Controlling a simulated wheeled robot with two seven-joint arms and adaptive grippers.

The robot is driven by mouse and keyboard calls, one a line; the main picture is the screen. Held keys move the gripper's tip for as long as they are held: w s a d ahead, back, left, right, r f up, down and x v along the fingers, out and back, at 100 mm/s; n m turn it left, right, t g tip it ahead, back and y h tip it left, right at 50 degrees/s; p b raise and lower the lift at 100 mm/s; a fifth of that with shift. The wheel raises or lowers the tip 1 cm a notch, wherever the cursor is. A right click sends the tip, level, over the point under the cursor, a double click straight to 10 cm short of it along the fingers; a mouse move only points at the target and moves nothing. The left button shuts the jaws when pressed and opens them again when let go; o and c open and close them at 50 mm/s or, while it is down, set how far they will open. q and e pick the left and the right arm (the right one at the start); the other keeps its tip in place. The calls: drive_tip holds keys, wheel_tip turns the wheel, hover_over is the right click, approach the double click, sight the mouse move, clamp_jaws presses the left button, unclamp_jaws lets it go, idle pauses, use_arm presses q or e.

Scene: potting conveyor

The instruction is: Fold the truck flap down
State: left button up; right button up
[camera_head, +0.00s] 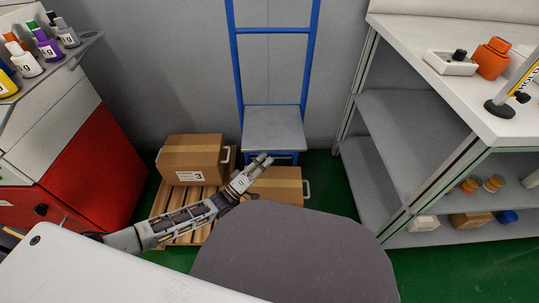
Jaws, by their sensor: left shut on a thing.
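The truck (239,60) has a blue upright frame and stands against the grey wall at the back middle. Its flap (273,127) is a pale grey plate low in the frame; I cannot tell its exact tilt. My left arm reaches in from the lower left. My left gripper (264,161) is at the lower edge of the flap, shut on it; the contact itself is small and hard to see. My right gripper is not in view.
A cardboard box (190,160) and a second box (283,187) sit low on a wooden pallet (160,204) by the truck. A red cabinet (80,165) stands left, grey shelving (400,118) right. Green floor shows between truck and shelving.

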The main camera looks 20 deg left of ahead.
use_arm(q)
drive_tip(key=v, duration=0.7)
drive_tip(key=shift+s+a, duration=0.25)
drive_tip(key=shift+f, duration=0.1)
